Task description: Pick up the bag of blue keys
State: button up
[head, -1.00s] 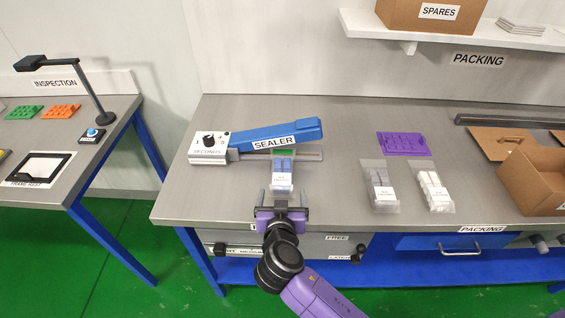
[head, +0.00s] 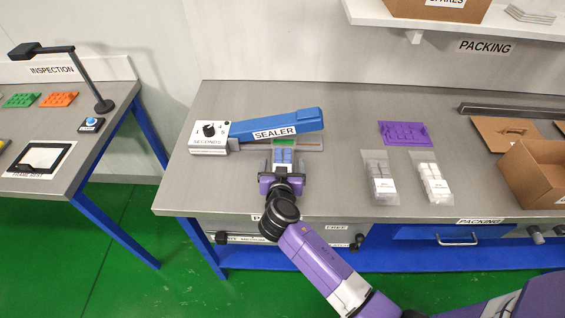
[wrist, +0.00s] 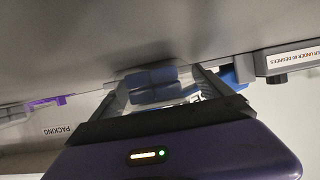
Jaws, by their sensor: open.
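The bag of blue keys (head: 283,157) lies on the grey bench at the front of the sealer (head: 275,133), and its lower part is hidden behind my gripper. My gripper (head: 281,168) is open, with one finger on each side of the bag. In the wrist view the blue keys (wrist: 152,86) show between the two fingers of my gripper (wrist: 160,92). I cannot tell whether either finger touches the bag.
Two bags of pale keys (head: 379,178) (head: 430,178) lie to the right. A purple tray (head: 404,134) lies behind them. An open cardboard box (head: 535,172) stands at the far right. The bench between my gripper and the pale bags is clear.

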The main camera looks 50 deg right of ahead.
jog(key=shift+w+d, duration=0.1)
jog(key=shift+d, duration=0.05)
jog(key=c, duration=1.8)
